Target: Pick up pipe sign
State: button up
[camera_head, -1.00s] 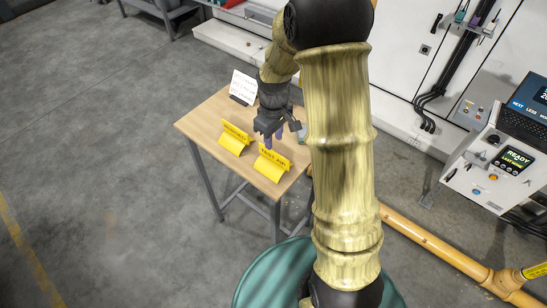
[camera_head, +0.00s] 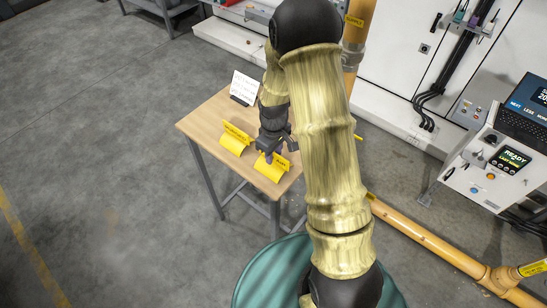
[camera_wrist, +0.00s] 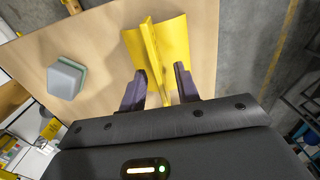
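Two yellow signs with upright lettered plates on curved bases stand on the small wooden table (camera_head: 208,118). My gripper (camera_head: 271,156) is at the right-hand sign (camera_head: 271,173) and hides part of its plate; the lettering is too small to read surely. The left-hand sign (camera_head: 234,141) stands apart. In the wrist view my gripper (camera_wrist: 159,88) is open, with one dark purple finger on each side of the upright plate of a yellow sign (camera_wrist: 172,40). Gaps show between the fingers and the plate.
A white card (camera_head: 244,84) in a dark stand is at the table's back. A grey-green block (camera_wrist: 66,79) lies on the table in the wrist view. A yellow pipe (camera_head: 430,247) runs along the floor at right, below a control panel (camera_head: 490,165).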

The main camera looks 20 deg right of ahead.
jog(key=shift+f, duration=0.1)
jog(key=shift+c, duration=0.4)
grip_shut()
notch_tip(320, 180, up, 10)
jog(key=shift+r+b, duration=0.1)
jog(key=shift+b, duration=0.85)
jog(key=shift+a, duration=0.1)
